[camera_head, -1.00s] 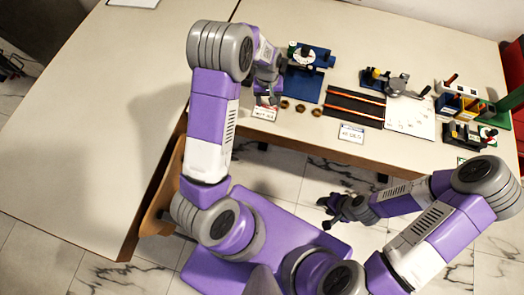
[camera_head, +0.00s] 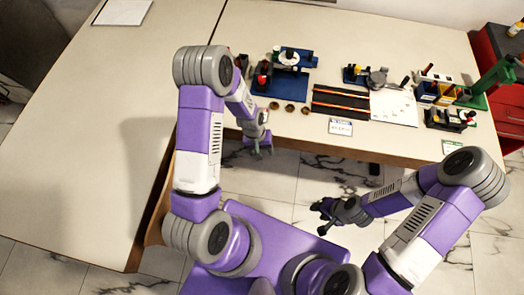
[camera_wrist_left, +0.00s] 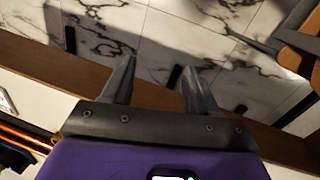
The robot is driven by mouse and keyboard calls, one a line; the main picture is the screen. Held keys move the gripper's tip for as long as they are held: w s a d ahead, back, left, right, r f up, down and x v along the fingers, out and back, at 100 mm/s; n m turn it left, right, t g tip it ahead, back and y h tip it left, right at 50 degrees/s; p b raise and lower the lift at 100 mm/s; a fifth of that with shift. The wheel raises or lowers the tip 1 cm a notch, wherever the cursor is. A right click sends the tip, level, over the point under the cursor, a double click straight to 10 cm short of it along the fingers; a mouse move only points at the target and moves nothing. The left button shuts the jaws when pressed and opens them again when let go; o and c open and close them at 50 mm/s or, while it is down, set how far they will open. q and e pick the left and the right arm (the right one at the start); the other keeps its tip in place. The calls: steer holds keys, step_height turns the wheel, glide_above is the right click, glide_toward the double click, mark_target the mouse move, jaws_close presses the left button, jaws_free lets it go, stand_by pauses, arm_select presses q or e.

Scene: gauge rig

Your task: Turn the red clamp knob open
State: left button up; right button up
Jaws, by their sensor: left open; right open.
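A red knob (camera_head: 262,70) shows at the left end of the blue fixture (camera_head: 287,86), close beside my left forearm; I take it for the clamp knob. Its lower part is hard to make out, and I cannot tell how far it is turned. My left gripper (camera_head: 264,150) is open and empty, past the table's front edge and over the floor, apart from the knob. In the left wrist view its two fingers (camera_wrist_left: 158,68) stand apart with floor between them. My right gripper (camera_head: 320,214) is open and empty over the floor, away from the table.
Several brown rings (camera_head: 289,108) lie before the blue fixture. A dark tray with orange rails (camera_head: 341,103), a label card (camera_head: 341,127), a white sheet (camera_head: 394,107) and small racks (camera_head: 440,92) stand farther right. The left tabletop (camera_head: 90,150) is mostly bare.

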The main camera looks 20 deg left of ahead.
arm_select(q)
steer(key=shift+s+d+f, duration=0.15)
steer(key=shift+s+d, duration=0.1)
steer(key=shift+s, duration=0.05)
